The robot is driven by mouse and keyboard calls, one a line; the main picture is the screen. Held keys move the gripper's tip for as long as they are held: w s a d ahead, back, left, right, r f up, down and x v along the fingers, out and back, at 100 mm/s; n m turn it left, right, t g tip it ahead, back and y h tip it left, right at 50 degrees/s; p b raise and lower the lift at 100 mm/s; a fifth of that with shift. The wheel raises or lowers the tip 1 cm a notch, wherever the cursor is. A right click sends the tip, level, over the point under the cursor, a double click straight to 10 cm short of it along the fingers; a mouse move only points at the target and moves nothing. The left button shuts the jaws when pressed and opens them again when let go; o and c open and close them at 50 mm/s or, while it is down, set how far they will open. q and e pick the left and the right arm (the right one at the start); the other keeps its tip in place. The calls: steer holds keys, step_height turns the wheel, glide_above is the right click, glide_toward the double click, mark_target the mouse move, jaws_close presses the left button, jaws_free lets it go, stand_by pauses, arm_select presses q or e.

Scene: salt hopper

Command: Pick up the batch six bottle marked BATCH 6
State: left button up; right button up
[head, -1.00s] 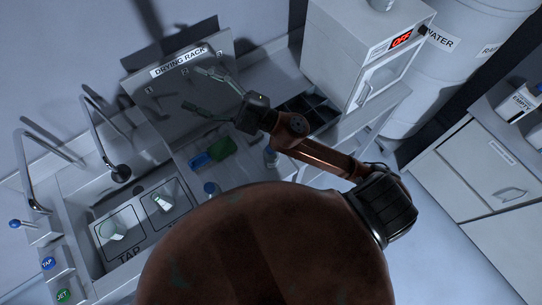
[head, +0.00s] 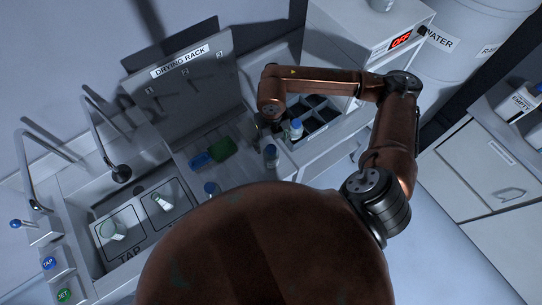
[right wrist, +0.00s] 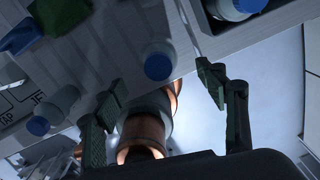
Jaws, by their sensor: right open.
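Several blue-capped bottles stand by the sink counter, and I cannot read BATCH 6 on any of them. One bottle (head: 271,157) stands on the counter left of the dark crate; a bottle between my fingers in the right wrist view (right wrist: 158,62) is probably the same one. Another bottle (head: 211,188) stands nearer the sink, and a third bottle (head: 296,129) is in the crate. My right gripper (right wrist: 162,86) is open and empty, its fingers apart with the bottle beyond them. In the head view my wrist mostly hides it. My left gripper is out of view.
The dark divided crate (head: 322,112) is right of the bottles. A green sponge (head: 222,149) and a blue item (head: 201,159) lie left. The drying rack board (head: 185,85) rises behind. A sink with taps (head: 121,173) is at left, a white cabinet (head: 360,40) at back right.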

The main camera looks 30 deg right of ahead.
mark_target(271, 149)
step_height(271, 149, down, 5)
steer(key=shift+f+p, duration=0.15)
steer(key=shift+p, duration=0.9)
steer(key=shift+w+f, duration=0.1)
steer(key=shift+f, duration=0.45)
steer(key=shift+c, duration=0.7)
steer(key=shift+a, duration=0.1)
jaws_close()
